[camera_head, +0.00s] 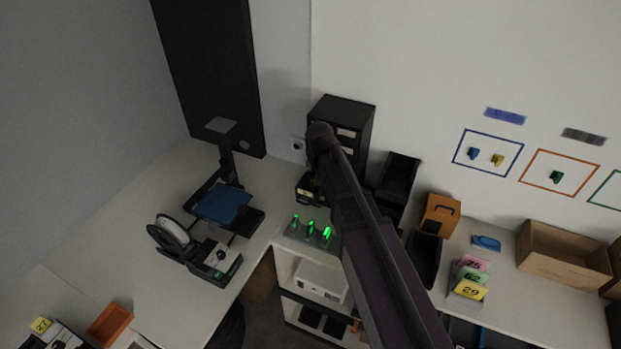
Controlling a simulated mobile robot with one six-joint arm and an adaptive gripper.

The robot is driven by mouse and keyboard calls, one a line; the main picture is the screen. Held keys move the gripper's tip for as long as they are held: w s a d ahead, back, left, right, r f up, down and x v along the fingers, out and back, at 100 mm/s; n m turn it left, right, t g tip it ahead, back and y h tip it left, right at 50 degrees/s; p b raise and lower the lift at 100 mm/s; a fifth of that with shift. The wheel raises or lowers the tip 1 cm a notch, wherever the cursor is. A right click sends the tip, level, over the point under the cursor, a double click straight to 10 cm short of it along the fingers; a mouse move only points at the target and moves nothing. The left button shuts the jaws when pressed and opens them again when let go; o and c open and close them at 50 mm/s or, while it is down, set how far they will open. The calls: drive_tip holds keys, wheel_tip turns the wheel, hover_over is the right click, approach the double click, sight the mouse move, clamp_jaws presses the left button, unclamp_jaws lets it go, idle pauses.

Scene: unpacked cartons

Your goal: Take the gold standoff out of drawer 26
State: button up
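A black drawer cabinet (344,108) with pale label plates stands against the back wall. A small black drawer or bin with a pale label (306,194) sticks out low at the cabinet's front left. Its number is too small to read, so I cannot tell whether it is drawer 26. I cannot make out a gold standoff; the inside of the drawer is dark and partly covered. My arm reaches up from the lower right to the cabinet's front and hides part of it. My gripper cannot be made out; the arm and the dark cabinet front hide that area.
A rack with green-lit items (311,231) stands just in front of the cabinet. A 3D printer (222,204) and spool (173,236) are left. Black bins (398,177), an orange box (439,215), numbered cards (469,278) and a cardboard box (563,257) are right.

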sight(313, 182)
drive_tip(key=shift+a, duration=0.1)
idle(0.3)
drive_tip(key=b+x, duration=0.8)
drive_tip(key=shift+a+f, duration=0.1)
drive_tip(key=shift+f, duration=0.2)
drive_tip(key=shift+w, duration=0.1)
idle(0.5)
drive_tip(key=shift+b+x, duration=2.45)
drive_tip(key=shift+x, duration=0.1)
drive_tip(key=shift+a, duration=0.1)
clamp_jaws()
